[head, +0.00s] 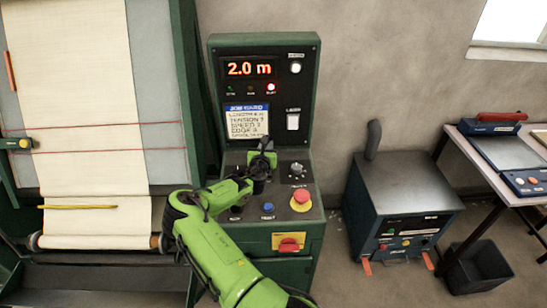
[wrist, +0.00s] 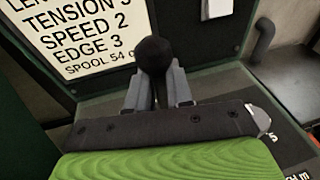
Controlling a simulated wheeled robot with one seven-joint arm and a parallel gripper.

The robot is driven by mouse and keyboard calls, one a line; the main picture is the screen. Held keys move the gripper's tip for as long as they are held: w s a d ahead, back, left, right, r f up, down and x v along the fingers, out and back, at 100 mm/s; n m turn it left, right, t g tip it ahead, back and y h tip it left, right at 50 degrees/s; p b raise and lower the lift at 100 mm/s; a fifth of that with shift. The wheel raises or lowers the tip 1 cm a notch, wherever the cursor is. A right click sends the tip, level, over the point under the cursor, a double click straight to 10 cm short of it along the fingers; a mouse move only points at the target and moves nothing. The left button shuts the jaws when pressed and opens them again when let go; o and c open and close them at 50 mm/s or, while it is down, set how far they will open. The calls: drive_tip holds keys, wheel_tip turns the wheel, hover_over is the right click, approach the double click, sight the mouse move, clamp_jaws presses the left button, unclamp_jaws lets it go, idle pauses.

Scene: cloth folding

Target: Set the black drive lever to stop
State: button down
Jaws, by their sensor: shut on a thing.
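The black drive lever shows in the wrist view as a round black knob (wrist: 153,53) on a dark stem. My gripper (wrist: 153,90) is shut on the stem, with one grey finger on each side just below the knob. In the head view my gripper (head: 261,163) is over the sloped deck of the green control console (head: 217,100), below the job card. My gripper hides most of the lever there, and the markings around it cannot be read.
The console has a red emergency button (head: 301,198), a blue button (head: 268,208), a grey knob (head: 297,168) and a lit display reading 2.0 m (head: 249,69). A job card (head: 247,121) is above the deck. A cloth frame (head: 90,100) stands left, a dark machine (head: 403,190) right.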

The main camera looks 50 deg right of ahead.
drive_tip(key=shift+s+a+r+p, duration=0.1)
drive_tip(key=shift+a+r+p, duration=0.35)
drive_tip(key=shift+p, duration=0.5)
drive_tip(key=shift+d+f, duration=0.15)
drive_tip(key=shift+d, duration=0.15)
drive_tip(key=shift+s, duration=0.2)
drive_tip(key=shift+s+a+p, duration=0.1)
drive_tip(key=shift+a+p, duration=0.2)
drive_tip(key=shift+a, duration=0.05)
drive_tip(key=shift+r, duration=0.2)
drive_tip(key=c, duration=1.1)
unclamp_jaws()
drive_tip(key=shift+s+a, duration=0.1)
drive_tip(key=shift+f, duration=0.1)
